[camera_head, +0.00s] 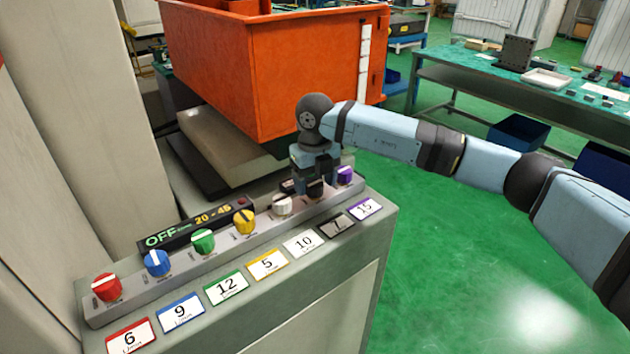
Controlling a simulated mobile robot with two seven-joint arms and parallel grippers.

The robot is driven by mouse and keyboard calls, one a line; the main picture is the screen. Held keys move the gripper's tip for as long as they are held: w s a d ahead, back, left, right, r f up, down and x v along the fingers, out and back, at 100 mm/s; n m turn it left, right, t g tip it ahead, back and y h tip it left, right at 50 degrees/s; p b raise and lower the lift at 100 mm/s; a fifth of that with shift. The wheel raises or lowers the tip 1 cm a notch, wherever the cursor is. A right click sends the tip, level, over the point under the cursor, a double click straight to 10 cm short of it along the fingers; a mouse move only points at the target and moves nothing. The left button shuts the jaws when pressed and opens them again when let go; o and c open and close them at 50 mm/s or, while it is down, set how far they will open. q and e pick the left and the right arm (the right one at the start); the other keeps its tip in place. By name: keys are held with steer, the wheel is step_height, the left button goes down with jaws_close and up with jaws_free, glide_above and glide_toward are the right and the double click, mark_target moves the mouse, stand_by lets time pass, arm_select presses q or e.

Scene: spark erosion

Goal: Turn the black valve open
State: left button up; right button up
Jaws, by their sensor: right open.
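The black valve (315,191) sits in the row of coloured valve knobs on the panel, between the white knob (282,205) and the purple knob (345,175). My right gripper (316,184) comes down from above onto the black valve and hides much of it. Its jaws are open, around or just over the knob; I cannot tell whether they touch it. How the black valve is turned is hidden. A dark label (337,225) lies in front of it. My left gripper is not in view.
Red (107,288), blue (157,263), green (203,241) and yellow (244,221) knobs continue to the left. A sign reading OFF (195,224) stands behind them. A large orange tank (270,75) rises close behind the panel. Green floor (460,260) is clear at right.

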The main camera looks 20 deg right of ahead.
steer(key=shift+f, duration=0.15)
steer(key=c, duration=0.9)
steer(key=shift+c, duration=0.2)
